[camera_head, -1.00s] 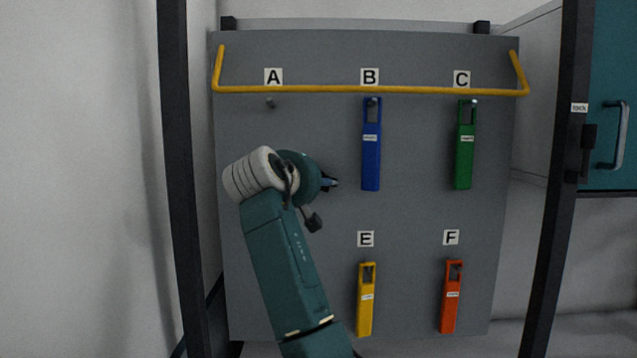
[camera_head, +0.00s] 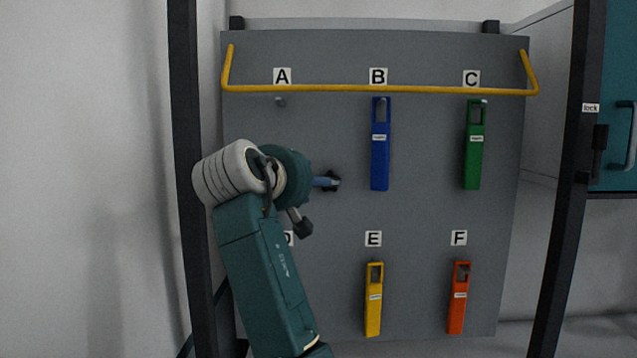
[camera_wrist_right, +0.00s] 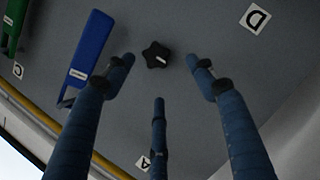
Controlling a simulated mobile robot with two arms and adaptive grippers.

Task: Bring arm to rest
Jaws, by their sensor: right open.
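My right arm comes up from the bottom in the head view. Its gripper (camera_head: 320,182) is in front of the grey board (camera_head: 425,215), left of the blue tool (camera_head: 380,165); most of it is hidden behind the wrist. In the right wrist view the fingers of this gripper (camera_wrist_right: 160,72) are spread apart, with nothing between them. A black star-shaped knob (camera_wrist_right: 157,55) shows beyond the fingertips, on the board. I cannot tell how far it is from them. My left gripper is not in view.
A green tool (camera_head: 473,160) hangs under C, a yellow tool (camera_head: 373,315) under E and a red tool (camera_head: 457,312) under F. The peg (camera_head: 280,101) under A is bare. A yellow bar (camera_head: 420,89) crosses the top. Dark posts (camera_head: 186,200) flank the board.

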